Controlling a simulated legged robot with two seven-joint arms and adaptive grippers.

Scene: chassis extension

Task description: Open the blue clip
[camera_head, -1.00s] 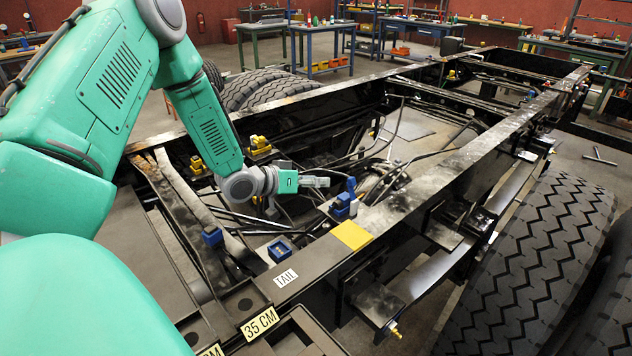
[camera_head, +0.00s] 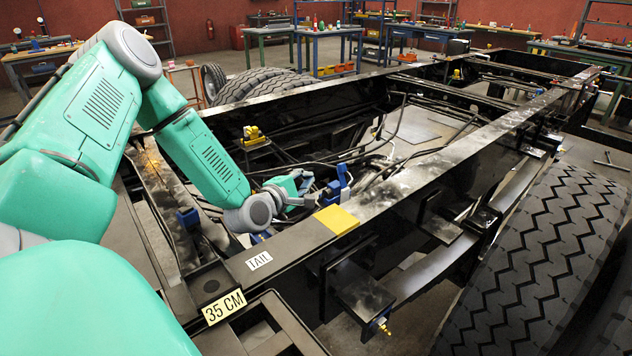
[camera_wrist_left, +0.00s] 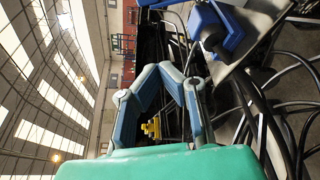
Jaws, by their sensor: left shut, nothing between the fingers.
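A blue clip (camera_head: 341,184) stands on the inner side of the near chassis rail, beside the yellow patch. It also shows in the left wrist view (camera_wrist_left: 215,27), at the upper right, with a blue block on it. My left gripper (camera_head: 309,190) is just left of this clip in the head view. Its fingers (camera_wrist_left: 165,70) are shut with nothing between them, and they look apart from the clip in the wrist view. Another blue clip (camera_head: 187,218) sits further left on the cross member. My right gripper is in neither view.
The black chassis rail (camera_head: 420,170) runs to the back right, with a yellow patch (camera_head: 336,219) on top. Dark hoses (camera_wrist_left: 265,115) run close to the gripper. A yellow clip (camera_head: 252,134) sits on the far rail. A large tire (camera_head: 545,250) stands at the right.

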